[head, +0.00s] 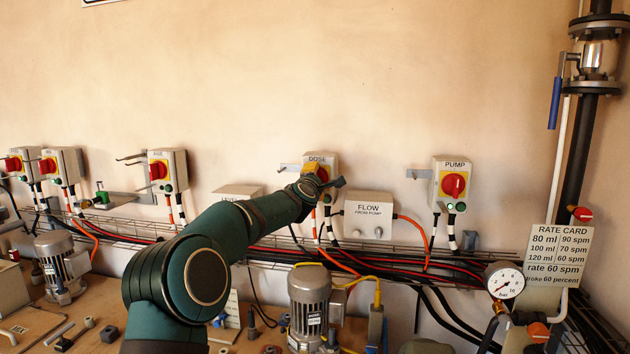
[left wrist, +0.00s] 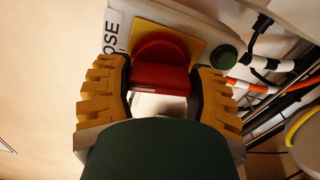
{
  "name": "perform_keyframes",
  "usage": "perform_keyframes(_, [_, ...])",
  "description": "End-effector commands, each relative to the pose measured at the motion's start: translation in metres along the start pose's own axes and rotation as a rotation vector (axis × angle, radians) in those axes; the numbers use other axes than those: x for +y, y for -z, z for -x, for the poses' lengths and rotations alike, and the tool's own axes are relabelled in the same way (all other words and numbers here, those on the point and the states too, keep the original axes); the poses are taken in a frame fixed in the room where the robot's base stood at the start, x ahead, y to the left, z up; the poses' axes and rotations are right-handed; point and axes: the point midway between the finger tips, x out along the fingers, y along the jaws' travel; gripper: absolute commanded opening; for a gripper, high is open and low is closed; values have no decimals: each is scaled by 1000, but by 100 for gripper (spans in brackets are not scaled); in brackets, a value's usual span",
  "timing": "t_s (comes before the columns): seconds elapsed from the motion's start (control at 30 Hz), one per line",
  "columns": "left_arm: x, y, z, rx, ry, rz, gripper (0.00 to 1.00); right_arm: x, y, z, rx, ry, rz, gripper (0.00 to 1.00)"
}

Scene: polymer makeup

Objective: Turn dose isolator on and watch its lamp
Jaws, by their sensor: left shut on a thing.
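The dose isolator (head: 318,158) is a grey-white box on the wall, labelled DOSE, with a yellow plate. My left gripper (head: 322,175) is at its front and hides most of its knob in the head view. In the left wrist view the yellow fingers (left wrist: 165,88) are shut on the red knob (left wrist: 160,72), one on each side. The isolator's round lamp (left wrist: 225,57) is dark green and looks unlit in the left wrist view. The knob's exact angle is hard to tell. My right gripper is not in view.
The pump isolator (head: 450,184) stands to the right with its green lamp lit. A flow box (head: 368,220) is between them, lower down. Several more isolators are on the left. A cable tray (head: 480,258) runs beneath, above a bench with motors.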

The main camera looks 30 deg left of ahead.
Motion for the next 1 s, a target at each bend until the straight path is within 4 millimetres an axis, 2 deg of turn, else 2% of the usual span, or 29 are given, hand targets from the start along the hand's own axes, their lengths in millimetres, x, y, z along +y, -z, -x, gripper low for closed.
perform_keyframes(0.4, [-1, -1, 0, -1, 2, -176, 23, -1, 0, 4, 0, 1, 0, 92])
perform_keyframes(0.93, [-1, 0, 0, -1, 2, -197, 23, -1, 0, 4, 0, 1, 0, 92])
perform_keyframes(0.97, [-1, 0, 0, -1, 2, -197, 68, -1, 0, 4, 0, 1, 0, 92])
perform_keyframes(1.0, [-1, 0, 0, -1, 2, -196, 82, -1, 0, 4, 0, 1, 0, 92])
